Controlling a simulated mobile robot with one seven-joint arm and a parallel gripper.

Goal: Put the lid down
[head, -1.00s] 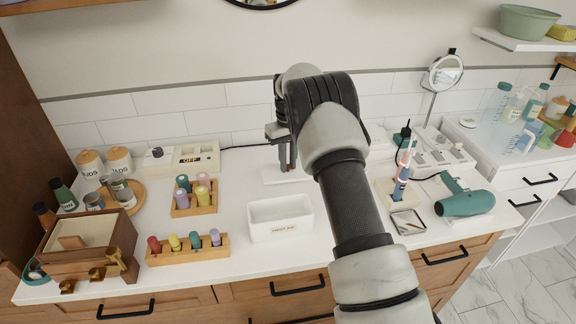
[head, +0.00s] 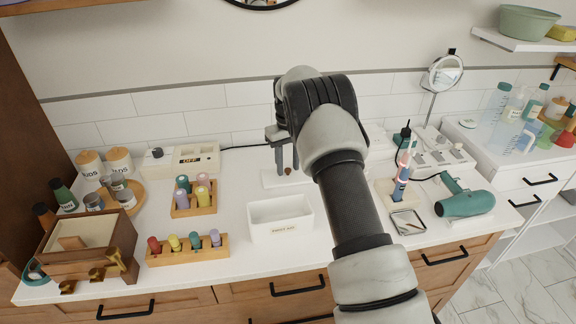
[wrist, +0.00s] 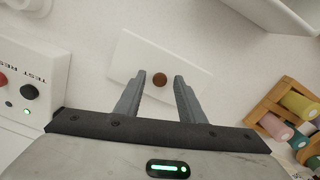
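The lid is a flat white rectangular plate (head: 270,181) with a small round brown knob (head: 288,171). It lies on the white counter behind the open white box (head: 281,231). In the wrist view the lid (wrist: 128,52) lies flat below my gripper (wrist: 160,76), with its knob (wrist: 159,80) between the two fingers. The fingers are apart, with a gap on each side of the knob. In the head view my gripper (head: 286,172) points down over the lid, and my arm hides part of the lid's right side.
A switch box (head: 197,158) stands left of the lid against the tiled wall. Wooden racks of coloured pegs (head: 194,203) stand to the left. A toothbrush stand (head: 393,192), a small tray (head: 407,222) and a green hairdryer (head: 466,204) are to the right.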

